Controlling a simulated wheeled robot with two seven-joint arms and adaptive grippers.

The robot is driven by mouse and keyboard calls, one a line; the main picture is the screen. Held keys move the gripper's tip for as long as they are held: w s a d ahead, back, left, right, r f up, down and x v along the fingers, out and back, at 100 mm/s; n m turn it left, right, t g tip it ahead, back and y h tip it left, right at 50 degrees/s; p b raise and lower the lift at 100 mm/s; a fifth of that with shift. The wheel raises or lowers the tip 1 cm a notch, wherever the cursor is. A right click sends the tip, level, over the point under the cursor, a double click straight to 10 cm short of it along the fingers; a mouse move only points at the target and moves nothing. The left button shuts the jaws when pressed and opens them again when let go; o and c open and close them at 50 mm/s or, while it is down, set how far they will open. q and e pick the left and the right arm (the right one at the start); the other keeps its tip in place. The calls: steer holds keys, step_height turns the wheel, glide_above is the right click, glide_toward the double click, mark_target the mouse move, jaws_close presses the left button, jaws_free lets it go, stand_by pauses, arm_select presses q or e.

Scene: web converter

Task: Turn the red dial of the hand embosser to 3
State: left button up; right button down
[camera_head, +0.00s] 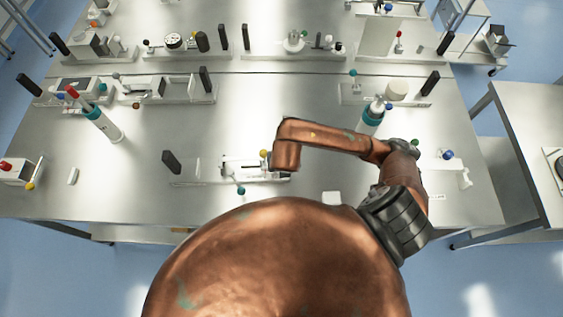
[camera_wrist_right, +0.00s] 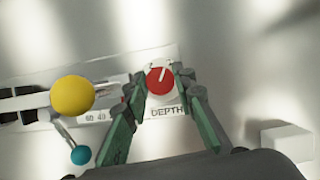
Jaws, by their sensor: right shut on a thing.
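The red dial (camera_wrist_right: 159,82) sits on the light plate of the hand embosser (camera_wrist_right: 100,100), above the word DEPTH. A white line on the dial points up and slightly right. Numbers around the dial cannot be read. My right gripper (camera_wrist_right: 163,83) has its fingers on either side of the dial and is shut on it. In the head view the embosser (camera_head: 235,168) stands at the front middle of the table; the dial and gripper tips are hidden below my copper right arm. My left gripper is not in view.
A yellow ball (camera_wrist_right: 72,95) and a teal ball (camera_wrist_right: 80,155) on the embosser are left of the fingers. A white block (camera_wrist_right: 287,142) lies to the right. The metal table (camera_head: 230,120) carries several other devices, with bare surface behind the embosser.

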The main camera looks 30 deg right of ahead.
stand_by(0.5)
steer(key=c, duration=1.6)
jaws_free()
steer(key=shift+r, duration=0.1)
steer(key=v, duration=1.1)
steer(key=shift+a+r, duration=0.15)
steer(key=shift+r, duration=0.2)
steer(key=shift+s, duration=0.1)
